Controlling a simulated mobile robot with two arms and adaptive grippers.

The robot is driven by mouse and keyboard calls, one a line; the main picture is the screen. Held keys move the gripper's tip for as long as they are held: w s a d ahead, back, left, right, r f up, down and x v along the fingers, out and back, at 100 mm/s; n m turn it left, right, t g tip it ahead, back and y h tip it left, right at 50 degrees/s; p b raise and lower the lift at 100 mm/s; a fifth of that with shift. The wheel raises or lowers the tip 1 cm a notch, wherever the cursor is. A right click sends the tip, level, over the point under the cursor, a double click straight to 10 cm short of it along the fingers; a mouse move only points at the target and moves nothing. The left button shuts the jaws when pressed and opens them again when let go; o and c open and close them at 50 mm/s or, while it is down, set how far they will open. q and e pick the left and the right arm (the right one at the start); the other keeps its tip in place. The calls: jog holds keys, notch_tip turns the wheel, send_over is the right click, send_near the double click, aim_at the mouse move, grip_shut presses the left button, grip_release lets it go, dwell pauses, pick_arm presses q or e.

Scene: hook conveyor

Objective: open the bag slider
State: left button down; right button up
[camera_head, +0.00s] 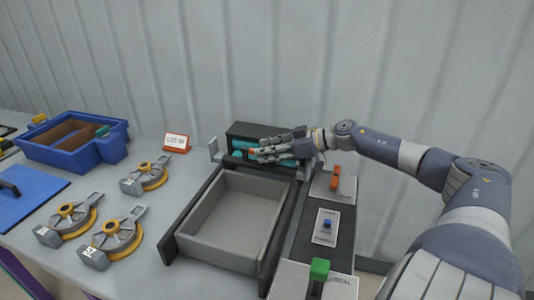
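My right gripper (268,148) reaches in from the right to the back of the work table, over a dark box (240,128) with teal parts (242,145). Its fingers point left, and a small orange bit shows by the fingertips. Whether they touch or grip anything there is too small to tell. No part is clearly marked as the bag slider. A panel right of the grey tray carries an orange handle (335,178), a blue knob (327,224) and a green handle (319,269) on a plate with partly readable lettering. My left gripper is out of view.
An empty grey tray (188,238) sits in a dark frame in front of the box. Several round metal and yellow hook devices (112,238) lie left of it. A blue bin (112,150), a blue board (42,187) and a lot sign (176,142) stand further left.

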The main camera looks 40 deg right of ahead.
jog(key=shift+w+a, duration=0.1)
jog(key=shift+w, duration=0.05)
jog(key=shift+c, duration=0.5)
grip_shut()
